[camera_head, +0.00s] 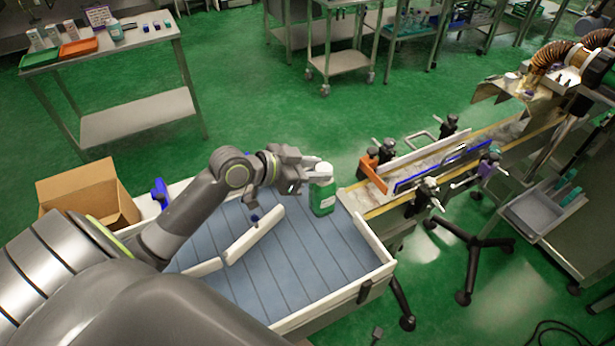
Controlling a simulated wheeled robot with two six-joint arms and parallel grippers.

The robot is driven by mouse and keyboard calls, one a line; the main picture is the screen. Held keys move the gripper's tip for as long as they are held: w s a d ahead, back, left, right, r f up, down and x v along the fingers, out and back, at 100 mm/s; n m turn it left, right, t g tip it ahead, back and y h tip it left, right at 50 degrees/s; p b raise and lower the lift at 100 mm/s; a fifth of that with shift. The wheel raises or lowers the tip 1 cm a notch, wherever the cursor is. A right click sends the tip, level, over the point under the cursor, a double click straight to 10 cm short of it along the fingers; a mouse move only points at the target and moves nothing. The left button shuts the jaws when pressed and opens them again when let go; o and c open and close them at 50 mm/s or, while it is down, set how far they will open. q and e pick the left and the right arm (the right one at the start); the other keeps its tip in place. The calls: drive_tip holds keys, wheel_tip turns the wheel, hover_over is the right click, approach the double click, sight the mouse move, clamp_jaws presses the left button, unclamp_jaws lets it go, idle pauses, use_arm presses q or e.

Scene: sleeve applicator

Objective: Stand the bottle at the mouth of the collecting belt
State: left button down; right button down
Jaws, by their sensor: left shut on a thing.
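A green bottle (322,196) with a white cap stands upright at the far right part of the blue-grey slatted collecting belt (285,270). My left gripper (312,176) reaches in from the left and is shut on the bottle near its top. I cannot tell whether the bottle's base touches the belt. The end of the narrow conveyor (372,205) lies just right of the bottle. My right gripper is not in view.
White guide rails (255,235) cross the belt left of the bottle, and a white rim (368,242) bounds it at the right. A cardboard box (88,195) stands at the left. Black clamps (425,192) stick up along the conveyor. The front of the belt is clear.

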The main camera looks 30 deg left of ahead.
sight(323, 189)
use_arm(q)
drive_tip(key=shift+f, duration=0.4)
wheel_tip(323, 189, down, 4)
drive_tip(key=shift+a, duration=0.1)
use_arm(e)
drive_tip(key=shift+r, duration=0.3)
use_arm(q)
drive_tip(key=shift+f, duration=0.15)
drive_tip(key=c, duration=1)
unclamp_jaws()
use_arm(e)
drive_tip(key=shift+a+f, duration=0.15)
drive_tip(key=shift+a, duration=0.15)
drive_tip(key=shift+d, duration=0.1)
